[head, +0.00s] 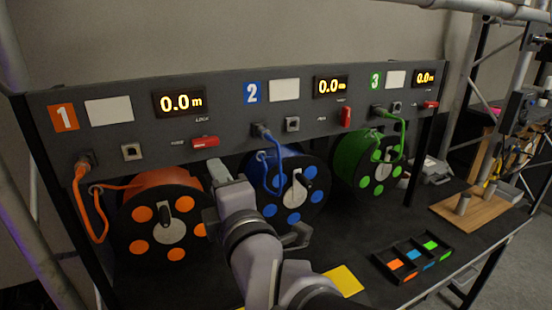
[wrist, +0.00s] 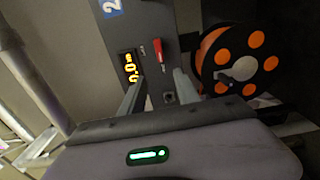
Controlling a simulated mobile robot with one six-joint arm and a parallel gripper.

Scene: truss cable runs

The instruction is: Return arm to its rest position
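My gripper (head: 214,192) is in front of the panel, between the orange reel (head: 162,222) and the blue reel (head: 292,190). In the wrist view its two fingers (wrist: 158,82) stand apart with nothing between them, so it is open and empty. The wrist view looks at the panel turned on its side, with a red switch (wrist: 158,51), a lit display (wrist: 130,67) and a socket (wrist: 168,97) near the fingertips. The orange reel also shows there at right (wrist: 238,66). My arm reaches up from the bottom of the head view and covers part of the bench.
A green reel (head: 366,165) stands farther right. Orange (head: 100,212), blue (head: 272,180) and green (head: 403,138) cables hang in loops from the panel (head: 225,98). A divided tray (head: 378,264), yellow sheet (head: 344,280) and wooden board (head: 480,211) lie on the bench.

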